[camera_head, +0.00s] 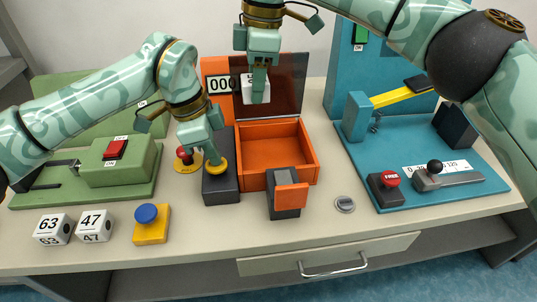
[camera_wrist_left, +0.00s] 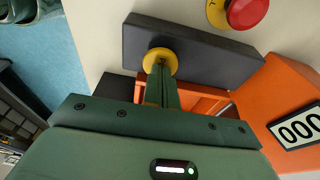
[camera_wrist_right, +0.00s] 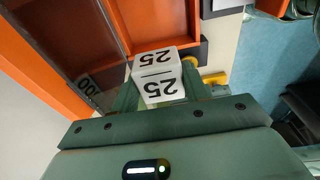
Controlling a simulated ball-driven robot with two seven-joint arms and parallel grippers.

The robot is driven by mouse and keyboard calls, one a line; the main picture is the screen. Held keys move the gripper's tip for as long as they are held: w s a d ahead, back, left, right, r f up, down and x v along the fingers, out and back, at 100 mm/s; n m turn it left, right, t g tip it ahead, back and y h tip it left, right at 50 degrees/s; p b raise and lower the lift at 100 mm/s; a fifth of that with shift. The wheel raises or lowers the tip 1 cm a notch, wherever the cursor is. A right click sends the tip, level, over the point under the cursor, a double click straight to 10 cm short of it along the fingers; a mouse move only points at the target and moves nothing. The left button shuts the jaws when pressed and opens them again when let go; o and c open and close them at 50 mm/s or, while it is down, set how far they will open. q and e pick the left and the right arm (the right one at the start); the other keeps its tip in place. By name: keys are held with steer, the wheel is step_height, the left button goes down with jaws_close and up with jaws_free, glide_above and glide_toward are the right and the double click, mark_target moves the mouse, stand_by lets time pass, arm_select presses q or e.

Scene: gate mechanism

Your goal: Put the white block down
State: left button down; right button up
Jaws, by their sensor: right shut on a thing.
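The white block marked 25 (camera_wrist_right: 158,78) is held between the fingers of my right gripper (camera_head: 259,80). In the head view the block (camera_head: 250,90) is partly hidden by the fingers. It hangs in the air above the back part of the open orange box (camera_head: 308,172), in front of its raised dark lid (camera_head: 285,88). The box looks empty. My left gripper (camera_head: 215,158) is shut, its fingertips at the yellow button (camera_head: 217,168) on the dark grey block beside the box. The left wrist view shows the button (camera_wrist_left: 160,58) at the fingertips.
Two more white blocks, marked 63 (camera_head: 52,229) and 47 (camera_head: 93,226), sit at the front left, beside a blue button on a yellow base (camera_head: 151,225). A green device (camera_head: 120,165) stands left, a blue one (camera_head: 440,150) right. The table front right of middle is mostly clear.

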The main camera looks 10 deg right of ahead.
step_height(320, 180, down, 17)
steer(key=shift+r, duration=0.1)
stand_by(0.3)
steer(key=shift+f, duration=0.25)
steer(key=o, duration=1.2)
steer(key=shift+f, duration=0.1)
steer(key=shift+c, duration=0.2)
arm_select(q)
steer(key=shift+f, duration=0.1)
arm_select(e)
step_height(320, 180, up, 12)
steer(key=d, duration=0.1)
steer(key=shift+d+r, duration=0.25)
step_height(320, 180, up, 12)
glide_above(257, 161)
steer(key=d, duration=0.4)
steer(key=shift+a, duration=0.25)
